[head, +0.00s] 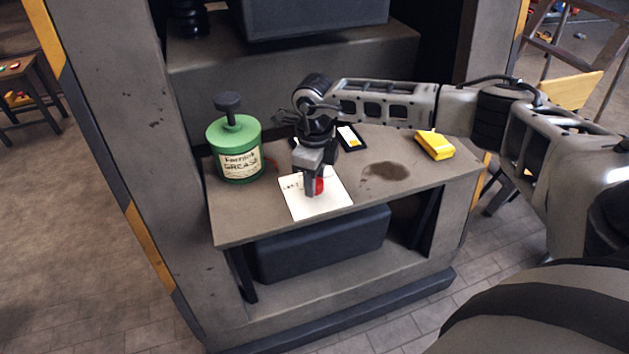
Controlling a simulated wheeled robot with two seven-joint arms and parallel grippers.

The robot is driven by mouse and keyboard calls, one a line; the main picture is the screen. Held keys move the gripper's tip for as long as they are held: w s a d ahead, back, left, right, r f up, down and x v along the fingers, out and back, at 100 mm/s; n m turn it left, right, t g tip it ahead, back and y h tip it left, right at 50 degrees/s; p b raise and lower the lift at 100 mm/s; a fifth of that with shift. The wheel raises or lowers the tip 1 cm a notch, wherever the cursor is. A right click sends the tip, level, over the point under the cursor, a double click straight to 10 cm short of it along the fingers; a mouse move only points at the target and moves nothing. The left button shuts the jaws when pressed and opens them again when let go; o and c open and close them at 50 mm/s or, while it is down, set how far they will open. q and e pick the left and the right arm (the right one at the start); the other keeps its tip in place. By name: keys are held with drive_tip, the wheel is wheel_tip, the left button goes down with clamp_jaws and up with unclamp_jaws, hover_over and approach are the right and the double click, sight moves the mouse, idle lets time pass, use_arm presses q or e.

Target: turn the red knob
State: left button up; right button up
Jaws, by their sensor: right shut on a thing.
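The red knob (320,186) is a small red piece over the white sheet (325,207) on the bench top. My right gripper (313,188) points down at it from above and is shut on it. The gripper's fingers hide most of the knob. I cannot tell whether the knob rests on the sheet or is fixed to something under it. My left gripper is not in view.
A green grease can (235,150) with a dark plunger stands left of my right gripper. A yellow block (435,145) lies at the right of the bench (400,196). A small dark card (351,138) lies behind the gripper. A dark stain marks the clear middle right.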

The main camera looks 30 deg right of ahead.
drive_tip(key=n+b, duration=0.2)
drive_tip(key=n, duration=0.3)
drive_tip(key=shift+w+r+n, duration=0.1)
drive_tip(key=shift+n, duration=0.3)
drive_tip(key=shift+b, duration=0.3)
drive_tip(key=o, duration=1)
drive_tip(key=shift+r, duration=0.1)
wheel_tip(320, 180, up, 16)
drive_tip(key=shift+f+b, duration=0.1)
drive_tip(key=shift+b, duration=0.25)
drive_tip(key=shift+a+f, duration=0.1)
